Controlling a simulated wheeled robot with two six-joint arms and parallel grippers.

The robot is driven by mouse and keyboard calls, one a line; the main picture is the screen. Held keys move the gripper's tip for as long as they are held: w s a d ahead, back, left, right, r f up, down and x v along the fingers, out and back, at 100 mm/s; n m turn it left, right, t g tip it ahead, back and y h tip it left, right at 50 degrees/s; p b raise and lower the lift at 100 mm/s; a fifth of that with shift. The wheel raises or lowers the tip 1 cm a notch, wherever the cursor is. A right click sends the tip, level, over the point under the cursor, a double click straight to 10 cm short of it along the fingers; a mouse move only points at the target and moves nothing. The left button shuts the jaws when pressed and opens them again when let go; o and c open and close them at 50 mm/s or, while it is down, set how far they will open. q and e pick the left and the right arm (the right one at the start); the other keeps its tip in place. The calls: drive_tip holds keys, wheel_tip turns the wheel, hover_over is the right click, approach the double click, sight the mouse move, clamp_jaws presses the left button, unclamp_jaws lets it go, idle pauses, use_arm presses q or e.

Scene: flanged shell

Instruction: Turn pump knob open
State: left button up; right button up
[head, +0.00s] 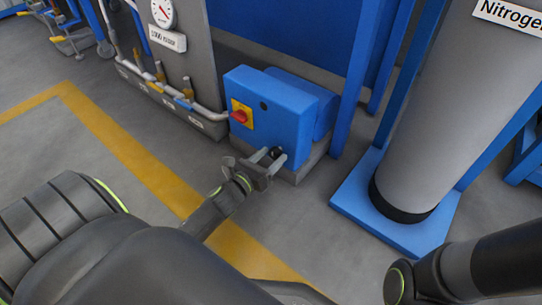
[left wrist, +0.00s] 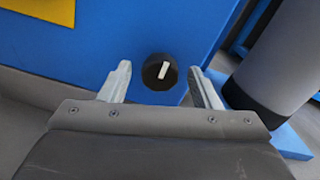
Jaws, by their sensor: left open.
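The blue pump box (head: 265,122) stands on a grey base against the panel. A round black knob (left wrist: 160,71) with a white pointer mark is on its front face; the mark is near upright, leaning slightly right at the top. The knob also shows low on the box in the head view (head: 277,152), partly hidden by my gripper. My left gripper (head: 268,157) is open in front of the box. In the left wrist view its two fingers (left wrist: 162,82) stand either side of the knob with gaps on both sides. My right gripper is out of view.
A red switch on a yellow plate (head: 240,114) is at the upper left of the box face. Pipes and a gauge (head: 163,12) are on the grey panel left of it. A grey nitrogen cylinder (head: 440,110) stands right on a blue base (head: 350,205). Grey floor lies between.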

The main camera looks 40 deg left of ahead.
use_arm(q)
drive_tip(key=shift+w, duration=0.35)
drive_tip(key=c, duration=1)
